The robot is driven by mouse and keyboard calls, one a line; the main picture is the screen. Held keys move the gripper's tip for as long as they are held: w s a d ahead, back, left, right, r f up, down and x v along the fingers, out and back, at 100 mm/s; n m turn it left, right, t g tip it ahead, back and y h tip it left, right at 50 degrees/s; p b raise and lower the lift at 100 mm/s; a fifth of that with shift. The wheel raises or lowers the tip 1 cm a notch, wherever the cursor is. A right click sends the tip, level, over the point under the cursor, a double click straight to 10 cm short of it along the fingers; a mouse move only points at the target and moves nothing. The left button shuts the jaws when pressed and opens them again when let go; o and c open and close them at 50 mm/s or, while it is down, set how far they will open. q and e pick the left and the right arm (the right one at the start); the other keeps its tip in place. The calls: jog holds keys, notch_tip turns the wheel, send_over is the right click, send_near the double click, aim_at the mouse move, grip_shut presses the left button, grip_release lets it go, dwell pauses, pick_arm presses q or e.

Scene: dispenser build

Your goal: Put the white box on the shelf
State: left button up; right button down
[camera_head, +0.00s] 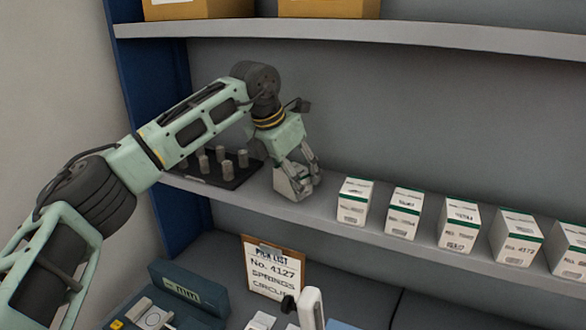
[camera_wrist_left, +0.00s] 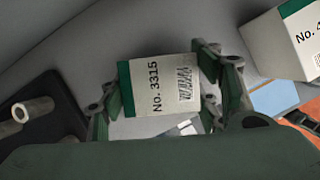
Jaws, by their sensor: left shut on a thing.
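My left gripper (camera_head: 297,172) is over the middle shelf (camera_head: 262,197), at the left end of the row of boxes. It is shut on a white box (camera_head: 291,185) with a green band. In the left wrist view the white box (camera_wrist_left: 160,90) reads "No. 3315" beside a barcode and sits between the two fingers (camera_wrist_left: 163,98). The box is at the shelf's surface near the front edge; I cannot tell whether it touches the shelf. My right gripper is not in view.
Several similar white boxes (camera_head: 403,213) stand in a row to the right. A dark tray with metal cylinders (camera_head: 222,180) is behind and left of my gripper. A pick list board (camera_head: 272,268) stands below. An upper shelf (camera_head: 400,32) holds cardboard boxes.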

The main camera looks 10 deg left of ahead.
pick_arm(q)
jog(key=o, duration=1)
jog(key=shift+f, duration=0.15)
jog(key=o, duration=0.5)
jog(key=shift+c, duration=0.2)
jog(key=shift+r, duration=0.25)
jog(key=shift+s+r+b, duration=0.15)
jog(key=shift+r+b, duration=0.15)
jog(key=b+v, duration=0.2)
jog(key=v, duration=0.9)
jog(key=shift+b, duration=0.4)
jog(key=shift+r, duration=0.1)
